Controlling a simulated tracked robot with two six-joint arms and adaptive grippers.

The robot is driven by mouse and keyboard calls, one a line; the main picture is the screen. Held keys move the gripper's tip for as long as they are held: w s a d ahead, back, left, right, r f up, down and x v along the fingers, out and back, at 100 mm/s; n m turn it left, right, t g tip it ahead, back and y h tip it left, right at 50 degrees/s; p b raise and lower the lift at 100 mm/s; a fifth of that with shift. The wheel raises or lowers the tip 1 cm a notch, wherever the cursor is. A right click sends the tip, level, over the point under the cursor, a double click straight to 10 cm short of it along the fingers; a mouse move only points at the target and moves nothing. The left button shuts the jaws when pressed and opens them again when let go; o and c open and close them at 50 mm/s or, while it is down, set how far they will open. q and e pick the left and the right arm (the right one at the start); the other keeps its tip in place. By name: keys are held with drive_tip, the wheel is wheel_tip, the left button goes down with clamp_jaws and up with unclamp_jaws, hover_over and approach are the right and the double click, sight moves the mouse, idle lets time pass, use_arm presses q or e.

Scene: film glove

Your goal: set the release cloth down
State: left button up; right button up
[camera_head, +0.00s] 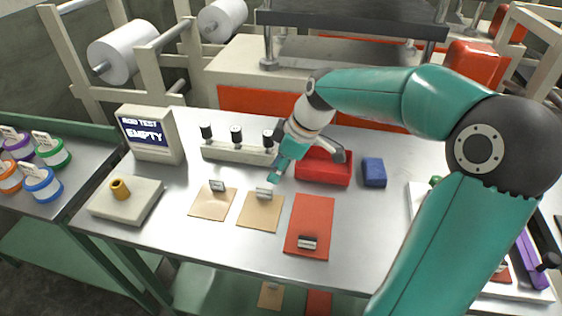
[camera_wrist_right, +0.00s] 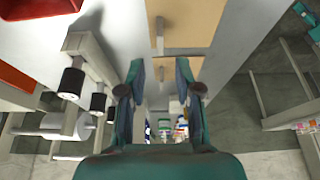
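Two tan squares, a left one (camera_head: 209,206) and a right one (camera_head: 258,217), lie flat on the steel table, each with a small grey upright tab. A red-orange sheet (camera_head: 310,215) with a grey block near its front edge lies to their right. I cannot tell which of these is the release cloth. My right gripper (camera_head: 276,179) is above the table behind the right tan square. In the right wrist view its fingers (camera_wrist_right: 160,72) are apart with nothing between them, and tan sheets (camera_wrist_right: 200,32) show beyond. My left gripper is not in view.
A red tray (camera_head: 325,175) is just right of my right gripper, with a blue block (camera_head: 374,172) beside it. A pale rack with black-topped posts (camera_head: 237,153) stands behind. A screen reading EMPTY (camera_head: 148,135) and a pad with a brass piece (camera_head: 126,203) are at left. The front table strip is clear.

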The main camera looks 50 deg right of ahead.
drive_tip(key=shift+v, duration=1.35)
